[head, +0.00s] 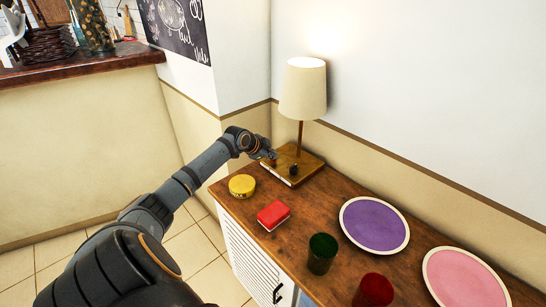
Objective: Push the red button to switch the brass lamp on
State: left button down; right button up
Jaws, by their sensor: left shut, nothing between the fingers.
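The brass lamp (303,90) has a cream shade and stands on a wooden base (300,172) at the far end of the sideboard. The wall above its shade is bright, so the lamp looks lit. The small red button (274,163) is on the base, partly hidden by my left gripper (271,157). My left gripper is shut and empty, its tips at or just over the button; I cannot tell whether they touch it. A dark knob (294,169) is on the base to the right. My right gripper is out of view.
A wall runs behind. A counter (80,75) stands at left.

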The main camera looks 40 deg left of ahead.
pick_arm(q)
notch_tip(320, 180, up, 6)
jog(key=p, duration=0.5)
jog(key=shift+r+p, duration=0.15)
jog(key=shift+p, duration=0.2)
